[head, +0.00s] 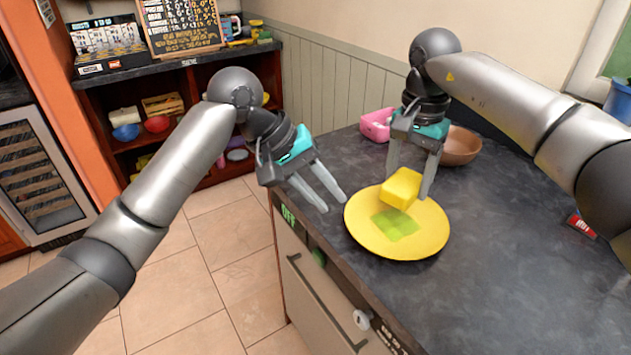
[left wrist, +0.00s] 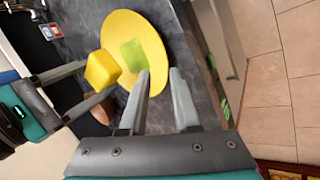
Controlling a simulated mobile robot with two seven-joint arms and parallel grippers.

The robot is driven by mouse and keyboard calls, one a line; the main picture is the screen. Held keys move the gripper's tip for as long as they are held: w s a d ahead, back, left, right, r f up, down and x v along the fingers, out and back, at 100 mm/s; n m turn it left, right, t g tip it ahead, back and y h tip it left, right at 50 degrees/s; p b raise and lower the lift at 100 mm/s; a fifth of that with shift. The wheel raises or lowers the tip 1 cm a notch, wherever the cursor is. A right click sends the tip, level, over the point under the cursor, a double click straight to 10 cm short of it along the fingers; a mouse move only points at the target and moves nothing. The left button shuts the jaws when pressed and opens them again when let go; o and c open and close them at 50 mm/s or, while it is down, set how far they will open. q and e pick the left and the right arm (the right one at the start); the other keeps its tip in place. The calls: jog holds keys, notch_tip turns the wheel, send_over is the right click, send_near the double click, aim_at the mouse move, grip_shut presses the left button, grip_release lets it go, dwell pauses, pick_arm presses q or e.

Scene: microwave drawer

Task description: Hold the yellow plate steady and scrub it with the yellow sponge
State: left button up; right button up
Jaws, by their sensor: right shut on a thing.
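The yellow plate (head: 424,238) lies on the dark countertop near its front edge, with a green stain (head: 395,224) on its face. The yellow sponge (head: 402,187) is between the fingers of my right gripper (head: 411,190), at the far rim of the plate. My left gripper (head: 335,203) is open and empty, just left of the plate, by the counter edge. In the left wrist view the plate (left wrist: 152,42) is ahead of the left fingers (left wrist: 165,80), with the sponge (left wrist: 102,69) beside the stain. Whether the sponge touches the plate is unclear.
A brown bowl (head: 461,146) and a pink container (head: 376,125) stand behind the plate on the counter. A small red packet (head: 582,226) lies to the right. The countertop (head: 500,270) right of the plate is clear. A drawer front with a handle (head: 325,300) is below the edge.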

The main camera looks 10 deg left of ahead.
aim_at(356, 228)
pick_arm(q)
jog(key=x, duration=0.8)
jog(key=shift+d+f, duration=0.25)
jog(key=shift+f, duration=0.05)
jog(key=shift+c, duration=0.2)
grip_shut()
jog(key=shift+o, duration=1.5)
grip_release()
grip_shut()
